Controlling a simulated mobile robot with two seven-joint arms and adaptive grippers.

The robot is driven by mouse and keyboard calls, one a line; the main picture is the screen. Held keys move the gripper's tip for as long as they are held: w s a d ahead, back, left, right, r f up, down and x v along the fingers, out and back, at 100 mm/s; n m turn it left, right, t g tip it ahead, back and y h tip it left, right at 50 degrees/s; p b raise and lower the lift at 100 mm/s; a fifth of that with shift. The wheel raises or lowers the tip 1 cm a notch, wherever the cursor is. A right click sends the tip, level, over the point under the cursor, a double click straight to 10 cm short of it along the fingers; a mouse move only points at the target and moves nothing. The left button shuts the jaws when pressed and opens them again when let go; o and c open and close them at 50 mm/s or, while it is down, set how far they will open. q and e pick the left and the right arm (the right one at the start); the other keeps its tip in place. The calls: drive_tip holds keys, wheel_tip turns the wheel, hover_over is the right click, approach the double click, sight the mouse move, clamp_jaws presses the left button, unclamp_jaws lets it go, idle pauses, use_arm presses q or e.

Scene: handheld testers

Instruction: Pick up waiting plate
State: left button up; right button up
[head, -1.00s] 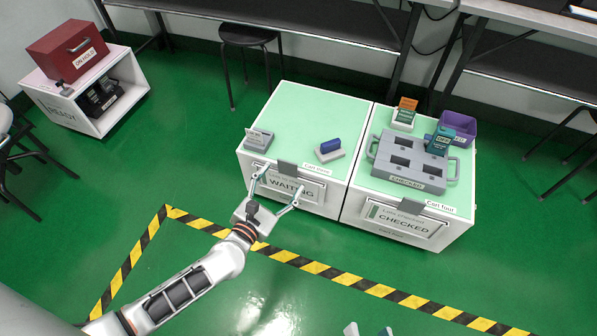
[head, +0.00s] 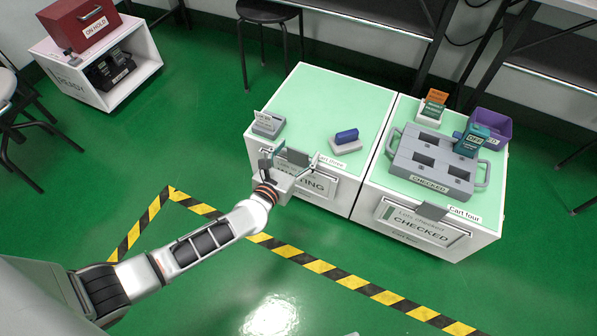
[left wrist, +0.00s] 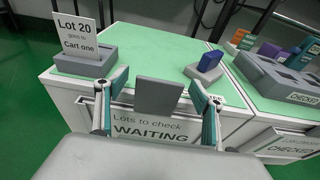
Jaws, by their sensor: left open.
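The waiting plate (head: 318,184) is a pale framed sign on the front of the left cart, with a grey tab (left wrist: 158,97) at its top edge. In the left wrist view the plate (left wrist: 150,128) reads "Lots to check WAITING". My left gripper (head: 297,156) is open at the tab, one finger on each side. In the left wrist view gaps show between the tab and both fingers. In the head view the gripper and wrist hide the plate's left part.
The left cart's top (head: 335,95) bears a grey holder with a Lot 20 card (left wrist: 78,36) and a blue piece (head: 346,136) on a grey base. The right cart bears a grey tray (head: 399,168), a purple bin (head: 503,127) and a CHECKED plate (head: 420,225). Green floor lies in front.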

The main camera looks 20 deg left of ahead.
use_arm(q)
drive_tip(key=shift+w, duration=0.25)
drive_tip(key=c, duration=1.7)
drive_tip(key=shift+r, duration=0.1)
